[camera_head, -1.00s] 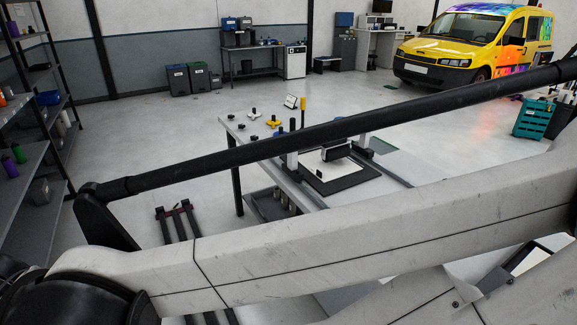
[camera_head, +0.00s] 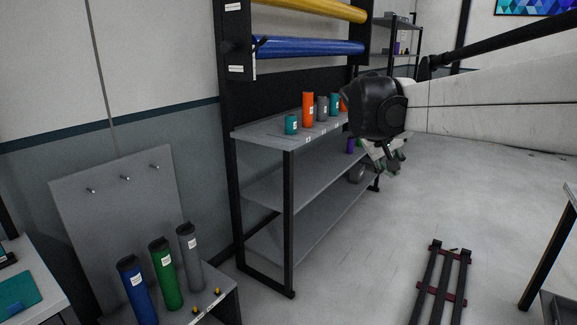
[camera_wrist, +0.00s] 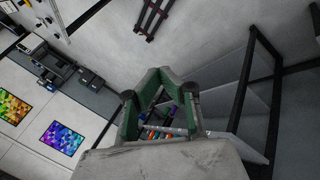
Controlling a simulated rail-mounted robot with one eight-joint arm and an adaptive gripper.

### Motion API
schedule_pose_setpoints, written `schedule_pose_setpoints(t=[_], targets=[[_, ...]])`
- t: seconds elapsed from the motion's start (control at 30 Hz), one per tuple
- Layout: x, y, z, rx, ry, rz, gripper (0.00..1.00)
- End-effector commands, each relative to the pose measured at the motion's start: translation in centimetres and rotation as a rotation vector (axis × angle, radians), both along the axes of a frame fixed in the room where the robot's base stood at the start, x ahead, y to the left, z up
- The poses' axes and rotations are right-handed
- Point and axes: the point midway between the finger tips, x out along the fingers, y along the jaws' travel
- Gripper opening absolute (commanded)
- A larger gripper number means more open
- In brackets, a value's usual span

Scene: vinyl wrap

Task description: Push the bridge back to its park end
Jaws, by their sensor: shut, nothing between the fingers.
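The bridge is not seen in either current view. Part of a pale-topped table (camera_head: 571,200) shows at the right edge of the head view, with a dark leg; what stands on it is out of frame. My gripper (camera_head: 390,160) hangs beside the grey shelf rack, small and partly hidden by my wrist. In the wrist view my gripper (camera_wrist: 164,77) shows its green fingers drawn together at the tips, empty.
A grey shelf rack (camera_head: 262,133) holds several coloured cylinders, with yellow and blue rolls above. Blue, green and grey tubes (camera_head: 165,272) stand lower left. A dark slatted frame (camera_head: 440,282) lies on the floor. Floor between rack and frame is clear.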

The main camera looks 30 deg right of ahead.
Motion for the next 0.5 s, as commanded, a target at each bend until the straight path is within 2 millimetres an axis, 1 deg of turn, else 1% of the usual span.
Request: schedule_pose_setpoints(t=[0.03, 0.07, 0.1, 0.17, 0.2, 0.27, 0.3, 0.37, 0.4, 0.47, 0.5], targets=[[0.2, -2.8, -0.3, -0.024, 0.023, -0.038, 0.00], [0.2, -4.3, -0.3, -0.037, 0.039, -0.060, 0.00], [0.2, -6.3, -0.3, -0.056, 0.060, -0.087, 0.00], [-0.1, -9.3, -0.4, -0.084, 0.091, -0.129, 0.00], [-0.3, -11.3, -0.4, -0.102, 0.113, -0.157, 0.00], [-0.7, -14.4, -0.6, -0.129, 0.145, -0.200, 0.00], [-1.2, -16.4, -0.7, -0.145, 0.168, -0.229, 0.00], [-1.9, -19.4, -0.9, -0.171, 0.201, -0.272, 0.00], [-2.4, -21.4, -1.1, -0.186, 0.224, -0.300, 0.00], [-3.4, -24.4, -1.5, -0.212, 0.258, -0.344, 0.00], [-4.1, -26.3, -1.7, -0.226, 0.281, -0.374, 0.00]])
